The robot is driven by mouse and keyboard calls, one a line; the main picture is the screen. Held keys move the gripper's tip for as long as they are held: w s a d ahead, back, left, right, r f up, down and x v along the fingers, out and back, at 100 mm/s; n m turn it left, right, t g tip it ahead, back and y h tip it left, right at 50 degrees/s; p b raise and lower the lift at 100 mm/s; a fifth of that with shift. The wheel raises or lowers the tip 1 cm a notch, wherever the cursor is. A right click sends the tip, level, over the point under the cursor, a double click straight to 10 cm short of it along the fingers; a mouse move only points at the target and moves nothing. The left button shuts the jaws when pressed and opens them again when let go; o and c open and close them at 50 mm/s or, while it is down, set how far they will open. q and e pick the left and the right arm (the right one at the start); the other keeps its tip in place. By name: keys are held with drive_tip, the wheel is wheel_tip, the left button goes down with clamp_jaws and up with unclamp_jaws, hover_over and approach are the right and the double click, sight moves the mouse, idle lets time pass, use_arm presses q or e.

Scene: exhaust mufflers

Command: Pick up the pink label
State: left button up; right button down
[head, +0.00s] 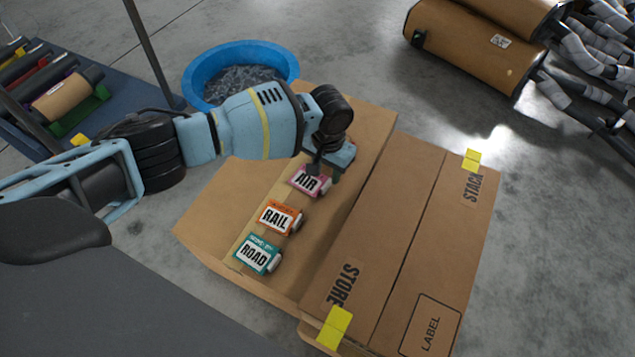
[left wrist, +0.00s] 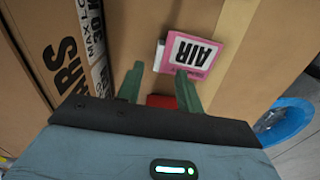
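The pink label (head: 309,181) reads AIR and lies on a cardboard box, at the far end of a row of labels. It also shows in the left wrist view (left wrist: 189,54), just beyond my left fingertips. My left gripper (left wrist: 158,85) is open, with its two green fingers apart and nothing clearly held between them. In the head view the left gripper (head: 325,170) is low over the box beside the pink label, its fingers mostly hidden by the wrist. A red patch (left wrist: 161,101) shows between the fingers. My right gripper is not in view.
An orange RAIL label (head: 275,218) and a green ROAD label (head: 257,255) lie nearer on the same box (head: 205,215). A closed, taller-looking carton (head: 405,250) stands to the right. A blue tub (head: 200,75) is behind; mufflers (head: 480,40) are at the back right.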

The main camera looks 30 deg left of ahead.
sight(325, 189)
use_arm(q)
drive_tip(key=f, duration=0.1)
drive_tip(key=f+b, duration=0.2)
drive_tip(key=f, duration=0.1)
drive_tip(key=shift+s+f, duration=0.1)
drive_tip(key=shift+s, duration=0.15)
drive_tip(key=shift+f, duration=0.2)
clamp_jaws()
